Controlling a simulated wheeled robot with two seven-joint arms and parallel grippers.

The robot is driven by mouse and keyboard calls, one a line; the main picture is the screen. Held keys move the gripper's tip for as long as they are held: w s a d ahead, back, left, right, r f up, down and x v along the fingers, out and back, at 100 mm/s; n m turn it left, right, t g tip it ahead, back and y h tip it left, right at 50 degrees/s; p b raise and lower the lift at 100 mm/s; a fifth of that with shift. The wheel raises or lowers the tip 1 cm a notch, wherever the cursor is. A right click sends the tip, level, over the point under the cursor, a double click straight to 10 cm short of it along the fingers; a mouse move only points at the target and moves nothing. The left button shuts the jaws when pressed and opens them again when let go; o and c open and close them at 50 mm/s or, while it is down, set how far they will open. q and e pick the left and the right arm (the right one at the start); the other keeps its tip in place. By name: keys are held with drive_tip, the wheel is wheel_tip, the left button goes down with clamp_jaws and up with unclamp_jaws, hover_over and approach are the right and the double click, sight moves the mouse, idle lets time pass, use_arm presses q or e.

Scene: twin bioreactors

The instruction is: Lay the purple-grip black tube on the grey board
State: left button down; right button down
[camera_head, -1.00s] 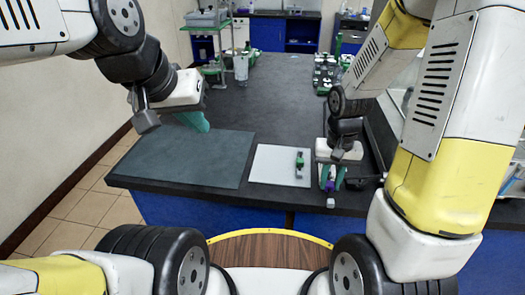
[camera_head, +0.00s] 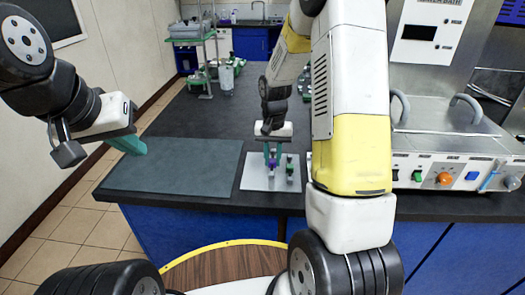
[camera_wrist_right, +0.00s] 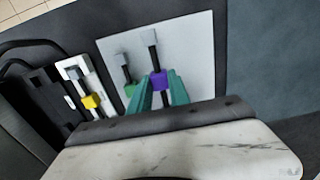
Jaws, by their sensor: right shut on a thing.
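The purple-grip black tube (camera_wrist_right: 160,80) is between the green fingers of my right gripper (camera_wrist_right: 162,92), which is shut on its purple grip. In the head view, the purple grip (camera_head: 271,163) shows under my right gripper (camera_head: 271,155), over the light grey board (camera_head: 254,181). The board also shows in the right wrist view (camera_wrist_right: 198,55). I cannot tell whether the tube touches the board. A green-grip tube (camera_head: 290,168) lies on the board just right of the held one. My left gripper (camera_head: 130,146) hangs at the left; its finger gap is not clear.
A dark grey-green mat (camera_head: 170,165) lies left of the board. A yellow-grip tube (camera_wrist_right: 91,101) sits beside the board in the right wrist view. A machine with knobs (camera_head: 445,175) stands at the right. The dark bench top behind the mat is clear.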

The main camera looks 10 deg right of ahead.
sight(272, 162)
drive_tip(key=shift+w+d+f, duration=0.1)
drive_tip(key=shift+w+d, duration=0.05)
drive_tip(key=shift+w, duration=0.4)
drive_tip(key=shift+w+d, duration=0.1)
drive_tip(key=shift+w, duration=0.45)
drive_tip(key=shift+w+f, duration=0.1)
drive_tip(key=shift+f, duration=1.65)
drive_tip(key=c, duration=1.2)
unclamp_jaws()
drive_tip(key=shift+f, duration=0.15)
drive_tip(key=shift+c, duration=0.2)
